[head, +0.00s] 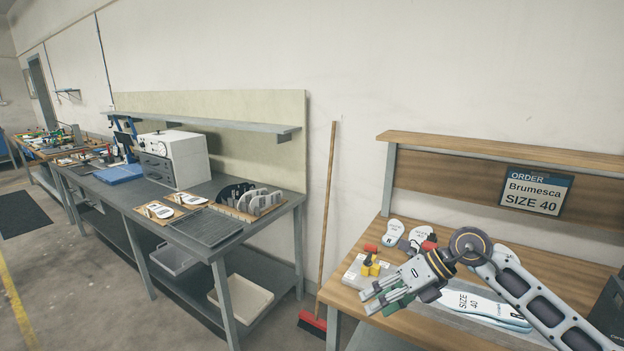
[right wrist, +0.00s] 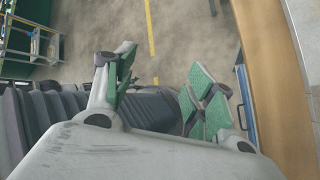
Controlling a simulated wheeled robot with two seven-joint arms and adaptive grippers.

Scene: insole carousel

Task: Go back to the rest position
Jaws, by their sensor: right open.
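My right gripper (head: 369,301) is open and empty above the left part of the wooden table (head: 432,331) in the head view. In the right wrist view its green-padded fingers (right wrist: 165,85) stand apart, with floor behind them and nothing between them. A white insole sheet marked SIZE 40 (head: 478,304) lies on the table to the right of the gripper, partly hidden by my right arm. My left gripper is in neither view.
An order sign (head: 536,193) reads Brumesca SIZE 40. White insoles (head: 393,232) and a yellow-and-red tool (head: 371,265) lie near the gripper. A broom (head: 328,220) leans on the wall. A grey workbench (head: 222,252) stands left, with open floor before it.

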